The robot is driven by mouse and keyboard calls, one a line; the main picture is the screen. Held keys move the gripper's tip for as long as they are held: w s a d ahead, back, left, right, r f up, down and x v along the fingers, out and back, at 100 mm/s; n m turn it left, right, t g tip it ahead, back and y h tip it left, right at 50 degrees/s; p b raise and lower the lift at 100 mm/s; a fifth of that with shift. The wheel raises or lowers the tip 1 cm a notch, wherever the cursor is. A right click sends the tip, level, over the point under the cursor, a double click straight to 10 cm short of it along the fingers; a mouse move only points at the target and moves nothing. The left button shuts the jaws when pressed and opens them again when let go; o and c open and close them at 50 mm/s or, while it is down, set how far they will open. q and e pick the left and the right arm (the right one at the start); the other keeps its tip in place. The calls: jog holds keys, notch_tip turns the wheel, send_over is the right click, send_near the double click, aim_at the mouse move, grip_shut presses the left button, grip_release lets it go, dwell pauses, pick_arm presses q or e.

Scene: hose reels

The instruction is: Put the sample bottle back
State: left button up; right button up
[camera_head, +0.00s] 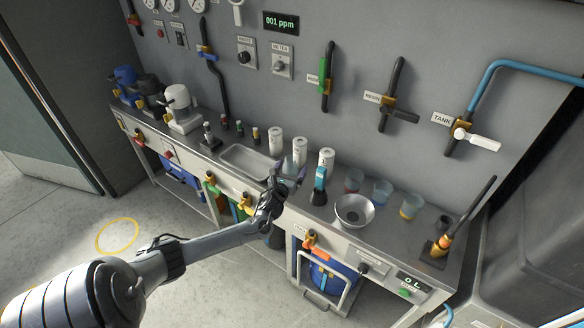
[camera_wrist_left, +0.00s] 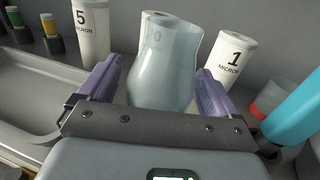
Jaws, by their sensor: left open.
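A pale translucent bottle (camera_wrist_left: 165,65), which looks like the sample bottle, stands upright between the purple fingers of my left gripper (camera_wrist_left: 157,92) in the left wrist view. The fingers are open, one on each side of it; I cannot tell whether either touches it. In the head view my left gripper (camera_head: 289,172) is over the bench at the right end of the sink, in front of the white cartridges. The bottle is mostly hidden there by the gripper. My right gripper is not in view.
White micron cartridges (camera_head: 300,150) stand close behind the gripper. A cyan tool (camera_head: 319,186) stands just right of it, with a metal funnel bowl (camera_head: 354,211) and tinted cups (camera_head: 382,191) beyond. The sink basin (camera_head: 246,160) is to the left. Valve handles (camera_head: 327,76) stick out from the wall.

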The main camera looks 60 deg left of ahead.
pick_arm(q)
jog(key=p+v, duration=0.3)
jog(key=v, duration=0.8)
jog(key=s+d+f+n+g+h, duration=0.2)
jog(key=d+n, duration=0.3)
jog(key=d, duration=0.2)
jog(key=s+d+f+n+g+h, duration=0.2)
jog(key=d+f+n+h, duration=0.15)
jog(key=d, duration=0.45)
jog(key=s+d+f+n+g+h, duration=0.2)
jog(key=d+n, duration=0.4)
jog(key=d, duration=0.1)
jog(key=s+d+r+n+g+h, duration=0.3)
jog(key=s+d+r+n, duration=0.5)
jog(key=s+d+n, duration=0.4)
jog(key=shift+s+d+r+g+h, duration=0.25)
jog(key=shift+d+g+h, duration=0.1)
jog(key=shift+d+g, duration=0.6)
jog(key=shift+d, duration=0.15)
notch_tip(320, 180, up, 35)
jog(key=p, duration=3.4)
jog(key=shift+f+p, duration=0.2)
jog(key=shift+p, duration=0.15)
